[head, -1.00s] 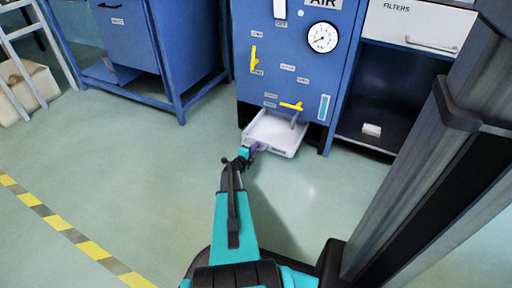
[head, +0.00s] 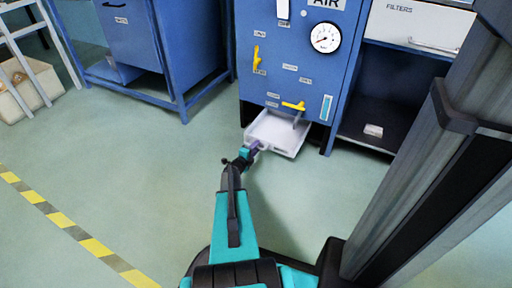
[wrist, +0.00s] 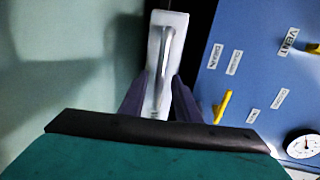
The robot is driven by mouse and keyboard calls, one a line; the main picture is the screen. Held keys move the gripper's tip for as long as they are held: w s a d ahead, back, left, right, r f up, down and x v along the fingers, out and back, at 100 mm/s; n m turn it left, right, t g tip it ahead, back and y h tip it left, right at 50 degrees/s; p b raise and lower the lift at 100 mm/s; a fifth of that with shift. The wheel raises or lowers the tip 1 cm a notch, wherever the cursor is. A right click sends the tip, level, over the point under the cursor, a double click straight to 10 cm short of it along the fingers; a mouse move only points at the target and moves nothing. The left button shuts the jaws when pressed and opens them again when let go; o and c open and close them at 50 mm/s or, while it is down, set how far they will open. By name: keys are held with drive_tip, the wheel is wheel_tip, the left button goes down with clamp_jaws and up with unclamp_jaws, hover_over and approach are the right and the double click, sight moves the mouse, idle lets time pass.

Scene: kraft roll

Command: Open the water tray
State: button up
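The water tray (head: 270,131) is a white, shallow tray low on the blue cabinet. It sticks out from the cabinet's bottom opening. Its white front with a grey bar handle (wrist: 164,58) shows in the wrist view. My gripper (head: 258,146) is at the tray's front left edge. In the wrist view the purple fingers of my gripper (wrist: 160,84) stand apart, one on each side of the handle's near part. I see white between the fingers and no clear grip on the handle. The exact contact is hard to tell.
The blue cabinet (head: 275,75) carries yellow valve levers (head: 294,105) just above the tray and a round gauge (head: 325,37). A dark open shelf is to the right. A blue bench (head: 180,85) stands to the left. The green floor before the tray is clear.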

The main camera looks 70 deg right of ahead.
drive_tip(key=p+v, duration=0.3)
drive_tip(key=v, duration=0.9)
drive_tip(key=shift+a, duration=0.2)
drive_tip(key=shift+w+p, duration=0.15)
drive_tip(key=shift+p, duration=0.15)
